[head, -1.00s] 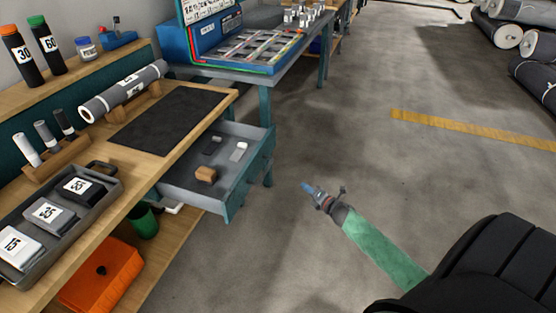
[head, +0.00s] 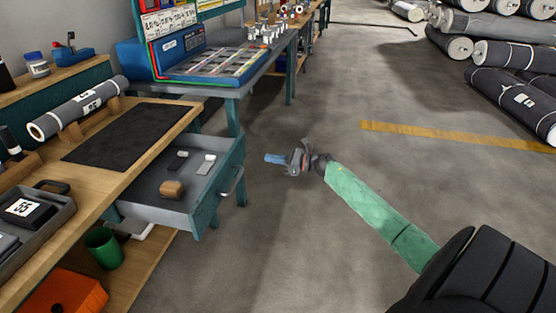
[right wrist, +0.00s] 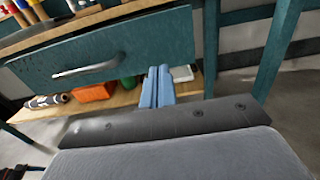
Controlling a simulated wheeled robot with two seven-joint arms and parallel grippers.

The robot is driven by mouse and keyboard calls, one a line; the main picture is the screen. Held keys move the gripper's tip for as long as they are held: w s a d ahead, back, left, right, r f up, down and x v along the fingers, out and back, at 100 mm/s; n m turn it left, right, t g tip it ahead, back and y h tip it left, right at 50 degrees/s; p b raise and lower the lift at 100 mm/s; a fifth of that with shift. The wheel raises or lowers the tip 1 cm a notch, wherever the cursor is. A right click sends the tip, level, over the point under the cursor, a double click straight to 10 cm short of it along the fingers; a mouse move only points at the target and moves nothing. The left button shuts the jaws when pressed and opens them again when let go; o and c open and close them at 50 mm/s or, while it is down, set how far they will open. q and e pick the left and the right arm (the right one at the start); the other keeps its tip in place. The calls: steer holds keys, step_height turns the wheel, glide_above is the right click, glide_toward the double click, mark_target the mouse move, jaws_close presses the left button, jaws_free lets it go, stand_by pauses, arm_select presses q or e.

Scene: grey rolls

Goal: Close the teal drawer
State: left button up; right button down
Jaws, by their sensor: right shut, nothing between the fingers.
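The teal drawer (head: 215,195) stands pulled out from under the wooden workbench in the head view, with its grey inside showing. A brown block and small dark and white items lie in it. Its metal handle (head: 233,181) is on the front, which faces right. My right gripper (head: 268,158) is shut and empty, to the right of the drawer front and apart from it. In the right wrist view the drawer front (right wrist: 120,52) and handle (right wrist: 86,70) fill the upper left, and the blue fingers (right wrist: 158,86) are together, to the right of the handle. My left gripper is not seen.
The bench (head: 150,125) carries a dark mat (head: 130,133), a grey roll (head: 80,105) and a tray. A green cup (head: 103,247) and an orange box (head: 65,295) sit on the lower shelf. A blue case (head: 190,60) stands behind.

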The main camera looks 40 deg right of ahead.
mark_target(240, 154)
steer(key=p+x, duration=0.1)
steer(key=x, duration=0.8)
steer(key=shift+w+a, duration=0.2)
